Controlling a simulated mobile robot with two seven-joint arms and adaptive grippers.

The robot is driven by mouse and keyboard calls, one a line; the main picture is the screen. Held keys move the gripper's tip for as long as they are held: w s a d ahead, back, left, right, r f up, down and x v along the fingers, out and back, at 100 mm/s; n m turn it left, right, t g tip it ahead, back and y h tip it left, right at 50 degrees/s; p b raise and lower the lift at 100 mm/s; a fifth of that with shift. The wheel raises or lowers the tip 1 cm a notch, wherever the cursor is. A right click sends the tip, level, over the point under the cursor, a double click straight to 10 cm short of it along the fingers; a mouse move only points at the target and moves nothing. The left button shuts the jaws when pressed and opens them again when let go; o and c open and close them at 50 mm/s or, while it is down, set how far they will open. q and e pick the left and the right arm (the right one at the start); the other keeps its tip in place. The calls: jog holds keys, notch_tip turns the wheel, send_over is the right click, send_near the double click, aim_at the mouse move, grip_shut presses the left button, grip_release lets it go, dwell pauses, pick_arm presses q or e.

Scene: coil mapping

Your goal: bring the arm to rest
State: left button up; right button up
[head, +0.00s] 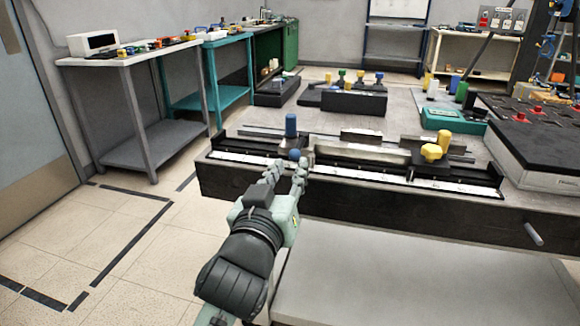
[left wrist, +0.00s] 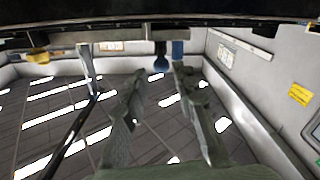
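My left gripper (head: 287,172) reaches in from the lower part of the head view, at the front edge of the long black fixture (head: 250,176). Its two fingers are apart, and I see nothing held between them. A blue ball knob (head: 294,155) sits just beyond the fingertips, with an upright blue cylinder (head: 291,125) behind it. In the left wrist view the fingers (left wrist: 160,80) are also spread, with the blue ball knob (left wrist: 161,56) and blue cylinder (left wrist: 178,50) past the tips. Contact with the knob cannot be told. My right gripper is not in view.
Yellow knobs (head: 436,149) stand on the fixture's right part. A black-topped box (head: 545,150) and a green case (head: 455,118) lie on the bench at right. A grey side table (head: 140,112) stands at left. The tiled floor (head: 150,245) left of my arm is clear.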

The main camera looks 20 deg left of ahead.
pick_arm(q)
jog(key=s+a+f+m+g, duration=0.1)
jog(key=s+a+f+g, duration=0.15)
jog(key=f, duration=0.65)
jog(key=s+a+f+m+g, duration=0.1)
jog(key=f+g, duration=0.2)
jog(key=f, duration=0.6)
jog(key=s+a+f+m+g, duration=0.1)
jog(key=s+a+f+g, duration=0.15)
jog(key=f, duration=0.65)
jog(key=s+a+f+g, duration=0.3)
jog(key=s+f, duration=0.5)
jog(key=f, duration=0.1)
jog(key=s+a+f+m+g, duration=0.1)
jog(key=s+a+f+g, duration=0.2)
jog(key=s+f, duration=0.4)
jog(key=shift+s+f+g, duration=0.4)
jog(key=shift+f, duration=0.45)
